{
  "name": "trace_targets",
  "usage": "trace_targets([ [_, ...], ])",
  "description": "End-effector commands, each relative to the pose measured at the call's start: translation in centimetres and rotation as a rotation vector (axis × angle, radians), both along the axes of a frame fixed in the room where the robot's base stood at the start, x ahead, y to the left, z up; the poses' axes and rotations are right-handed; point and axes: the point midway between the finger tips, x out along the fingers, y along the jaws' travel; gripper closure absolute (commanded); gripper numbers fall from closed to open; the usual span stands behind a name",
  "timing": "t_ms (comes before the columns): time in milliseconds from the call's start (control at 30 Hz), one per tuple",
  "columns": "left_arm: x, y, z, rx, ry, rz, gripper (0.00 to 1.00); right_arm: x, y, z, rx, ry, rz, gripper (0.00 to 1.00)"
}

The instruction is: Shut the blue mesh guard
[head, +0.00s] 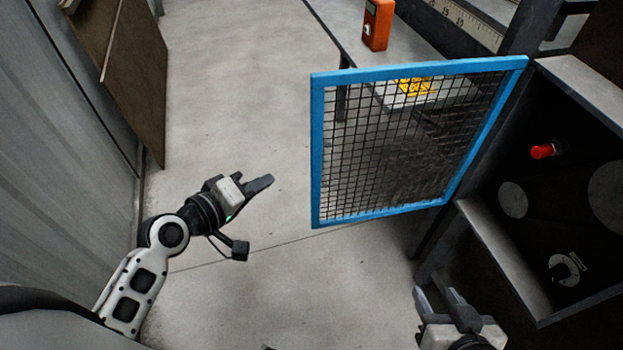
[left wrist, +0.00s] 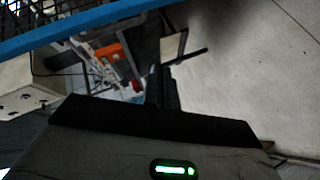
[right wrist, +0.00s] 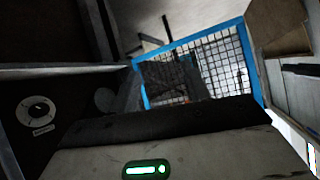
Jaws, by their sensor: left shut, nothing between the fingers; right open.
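The blue mesh guard (head: 318,150) stands swung open in the head view, hinged on its right side at the dark machine cabinet (head: 480,215). It also shows in the right wrist view (right wrist: 245,62), and a blue frame bar crosses the top left of the left wrist view (left wrist: 75,28). My left gripper (head: 268,183) is shut and empty, to the left of the guard's free edge and apart from it. My right gripper (head: 432,300) is open and empty, below the guard and in front of the cabinet opening. It touches nothing that I can see.
Inside the cabinet are a red button (head: 543,151) and a round dial (head: 566,269). Behind the guard is a table (head: 345,22) with an orange device (head: 377,25). A brown panel (head: 135,80) leans by the left wall. The floor between is clear.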

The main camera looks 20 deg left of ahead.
Motion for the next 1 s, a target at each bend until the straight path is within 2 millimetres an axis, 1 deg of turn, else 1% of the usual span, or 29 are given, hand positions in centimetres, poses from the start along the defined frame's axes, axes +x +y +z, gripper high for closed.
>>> trace_targets([
  [33, 1.0, 0.3, -1.1, -0.119, -0.024, 0.002, 1.0, 0.0, 0.3, -2.8, 0.015, -0.007, 0.005, 0.53],
  [100, 1.7, 0.6, 0.2, -0.265, -0.045, -0.007, 1.0, -0.2, 0.6, -3.6, 0.029, -0.012, 0.009, 0.53],
  [200, 2.2, 1.0, 1.9, -0.419, -0.069, -0.031, 1.0, -0.2, 1.0, -4.2, 0.046, -0.019, 0.016, 0.53],
  [300, 2.3, 1.1, 3.2, -0.508, -0.081, -0.052, 1.0, -0.3, 1.3, -4.3, 0.055, -0.021, 0.021, 0.53],
  [467, 3.2, 0.6, 4.2, -0.546, -0.087, -0.062, 1.0, -0.4, 1.3, -3.6, 0.058, -0.026, 0.02, 0.53],
  [567, 4.5, -0.2, 4.4, -0.547, -0.088, -0.062, 1.0, -0.4, 1.2, -3.0, 0.056, -0.034, 0.017, 0.53],
  [700, 7.0, -1.7, 4.4, -0.547, -0.087, -0.063, 1.0, -0.5, 1.0, -2.4, 0.054, -0.045, 0.012, 0.53],
  [900, 10.2, -3.6, 4.3, -0.545, -0.087, -0.06, 1.0, -0.6, 0.9, -2.1, 0.05, -0.051, 0.01, 0.53],
  [967, 11.0, -4.1, 4.3, -0.544, -0.087, -0.062, 1.0, -0.5, 0.8, -2.0, 0.05, -0.052, 0.009, 0.53],
  [1000, 10.5, -4.5, 4.1, -0.544, -0.082, -0.061, 1.0, -0.5, 0.8, -1.9, 0.049, -0.054, 0.009, 0.53],
])
